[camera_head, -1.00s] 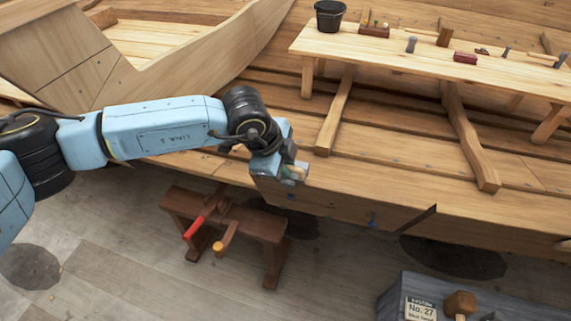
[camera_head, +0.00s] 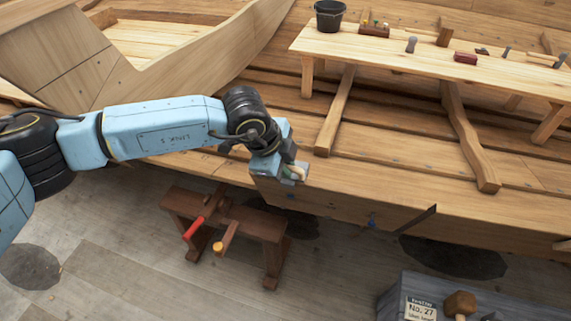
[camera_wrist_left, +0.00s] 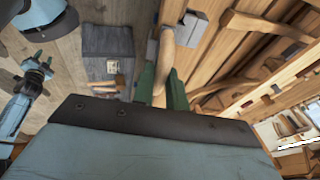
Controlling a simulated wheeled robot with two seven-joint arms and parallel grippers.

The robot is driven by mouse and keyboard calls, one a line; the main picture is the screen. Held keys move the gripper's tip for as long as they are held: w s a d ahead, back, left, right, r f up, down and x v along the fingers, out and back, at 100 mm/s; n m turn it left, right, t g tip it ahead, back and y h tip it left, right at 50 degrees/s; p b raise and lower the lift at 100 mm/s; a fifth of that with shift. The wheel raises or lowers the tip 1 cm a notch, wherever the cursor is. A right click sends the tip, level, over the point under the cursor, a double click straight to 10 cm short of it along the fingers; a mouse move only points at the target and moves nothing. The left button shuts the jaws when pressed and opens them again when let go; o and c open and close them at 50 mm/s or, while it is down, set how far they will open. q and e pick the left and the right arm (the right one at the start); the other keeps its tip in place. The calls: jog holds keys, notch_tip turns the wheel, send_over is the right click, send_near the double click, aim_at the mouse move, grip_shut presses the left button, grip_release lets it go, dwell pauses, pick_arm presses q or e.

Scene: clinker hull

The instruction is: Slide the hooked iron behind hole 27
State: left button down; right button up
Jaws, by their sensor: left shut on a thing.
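My left gripper (camera_head: 294,173) is at the outer edge of the planked hull (camera_head: 340,205), above the floor. In the left wrist view its green fingers (camera_wrist_left: 160,86) are shut on the wooden handle (camera_wrist_left: 166,55) of a tool. The tool's flat grey metal head (camera_wrist_left: 191,28) shows beyond the fingers, beside the hull planks; whether it touches them I cannot tell. In the head view the tool is mostly hidden by the gripper. Hole 27 cannot be picked out. What looks like my right gripper (camera_wrist_left: 38,62) is small at the left of the wrist view.
A bench (camera_head: 430,65) inside the hull carries a black bucket (camera_head: 329,15) and small tools. A brown sawhorse (camera_head: 255,225) with red- and yellow-ended handles stands below my left gripper. A grey box (camera_head: 395,298) bears a No. 27 card (camera_head: 421,310) and a wooden mallet (camera_head: 460,303).

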dwell(0.3)
pick_arm(q)
jog(key=shift+r, duration=0.1)
jog(key=shift+s+d+b, duration=0.25)
jog(key=shift+d+b, duration=0.05)
jog(key=shift+d, duration=0.6)
jog(key=shift+s+d+b, duration=0.25)
jog(key=shift+s+d, duration=0.05)
jog(key=shift+d, duration=0.6)
jog(key=shift+s+d+b, duration=0.25)
jog(key=shift+d+b, duration=0.05)
jog(key=shift+d, duration=0.6)
jog(key=shift+s+d+b, duration=0.25)
jog(key=shift+d+b, duration=0.1)
jog(key=shift+d, duration=0.55)
jog(key=shift+s+d+b, duration=0.25)
jog(key=shift+d+b, duration=0.1)
jog(key=shift+d, duration=0.5)
jog(key=shift+s+d+b, duration=0.25)
jog(key=shift+d+b, duration=0.1)
jog(key=shift+d, duration=0.55)
jog(key=shift+s+d+b, duration=0.25)
jog(key=shift+d+b, duration=0.15)
jog(key=shift+d, duration=0.5)
jog(key=shift+s+d+b, duration=0.25)
jog(key=shift+d+b, duration=0.15)
jog(key=shift+d, duration=0.45)
jog(key=shift+s+d+b, duration=0.25)
jog(key=shift+d+b, duration=0.15)
jog(key=shift+d, duration=0.5)
